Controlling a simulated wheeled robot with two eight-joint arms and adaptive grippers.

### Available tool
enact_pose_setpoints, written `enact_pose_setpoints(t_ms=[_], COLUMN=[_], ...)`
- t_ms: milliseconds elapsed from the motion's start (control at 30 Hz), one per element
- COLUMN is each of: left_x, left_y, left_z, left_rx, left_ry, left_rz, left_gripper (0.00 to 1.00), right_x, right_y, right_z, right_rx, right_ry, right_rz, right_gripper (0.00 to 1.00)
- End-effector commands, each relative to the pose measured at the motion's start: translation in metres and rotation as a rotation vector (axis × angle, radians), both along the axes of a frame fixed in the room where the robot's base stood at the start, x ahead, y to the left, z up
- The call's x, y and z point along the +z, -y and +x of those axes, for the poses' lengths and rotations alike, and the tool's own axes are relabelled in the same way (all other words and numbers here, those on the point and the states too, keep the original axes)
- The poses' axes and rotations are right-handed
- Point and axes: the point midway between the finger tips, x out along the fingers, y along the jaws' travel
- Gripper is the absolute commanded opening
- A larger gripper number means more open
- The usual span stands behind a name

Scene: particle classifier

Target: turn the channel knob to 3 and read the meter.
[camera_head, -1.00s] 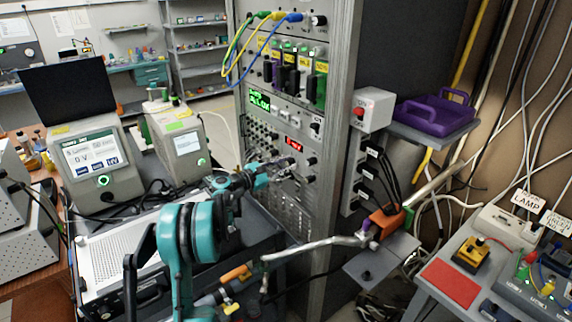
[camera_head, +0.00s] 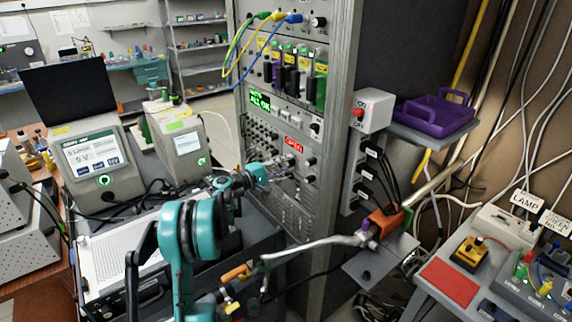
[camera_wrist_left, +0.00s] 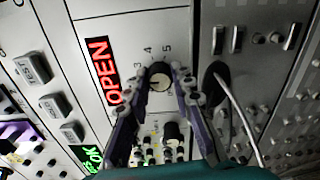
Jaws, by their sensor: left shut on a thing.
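The channel knob (camera_wrist_left: 159,76) is black with a pale face, on the grey rack panel, with the numbers 3, 4 and 5 printed around it. I cannot tell for sure which number it points at. My left gripper (camera_wrist_left: 161,84) is shut on the knob, one finger on each side. In the head view the left gripper (camera_head: 284,171) reaches the rack front from the left and hides the knob. The red meter display (camera_wrist_left: 100,75) beside the knob reads "OPEN"; in the head view this display (camera_head: 293,145) is small. My right gripper is out of view.
Another black knob (camera_wrist_left: 172,132) and small connectors sit close by on the panel. A green display (camera_head: 259,100) and coloured cables are higher on the rack (camera_head: 340,120). A purple tray (camera_head: 436,113) is on a shelf to the right.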

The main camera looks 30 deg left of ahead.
Motion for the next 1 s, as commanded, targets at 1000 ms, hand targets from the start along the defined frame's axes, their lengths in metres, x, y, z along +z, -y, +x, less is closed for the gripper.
enact_pose_setpoints(t_ms=[1000], left_x=[-0.0009], left_y=[0.0007], left_z=[-0.0003], left_rx=[-0.002], left_ry=[0.135], left_rz=[0.33], left_gripper=[0.0], right_x=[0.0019], right_y=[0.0], right_z=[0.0], right_rx=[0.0], right_ry=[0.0], right_rz=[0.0], right_gripper=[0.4])
